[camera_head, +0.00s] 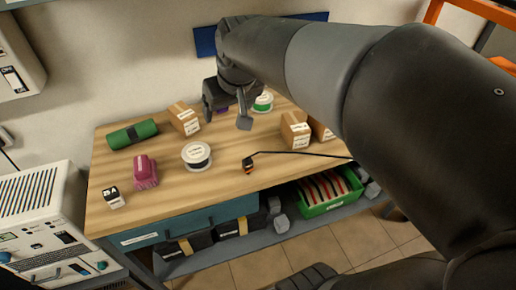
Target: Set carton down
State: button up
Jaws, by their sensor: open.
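Several small brown cartons with white labels stand on the wooden workbench (222,165). One carton (184,118) is at the back, left of my gripper. Another carton (294,131) is to the right, and a further carton (321,131) beside it is partly hidden by my arm. My gripper (226,115) is open, with its fingers apart over the back middle of the bench. I see no carton between the fingers. A small purple thing shows behind them, mostly hidden.
A green roll (132,134), a magenta object (145,171), a white spool (197,156), a green-and-white spool (263,102), a small black-and-white box (112,197) and a black cable with an orange end (248,166) lie on the bench. A green bin (328,205) sits below. The front middle is bare.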

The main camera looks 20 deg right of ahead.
jog(key=s+d+f, duration=0.1)
jog(key=s+f, duration=0.1)
jog(key=s, duration=0.5)
jog(key=s+d+f+m, duration=0.1)
jog(key=s, duration=0.6)
jog(key=shift+s+d+f+m+h, duration=0.3)
jog(key=shift+s+d+f+h, duration=0.05)
jog(key=shift+s+f+h, duration=0.05)
jog(key=shift+o, duration=0.2)
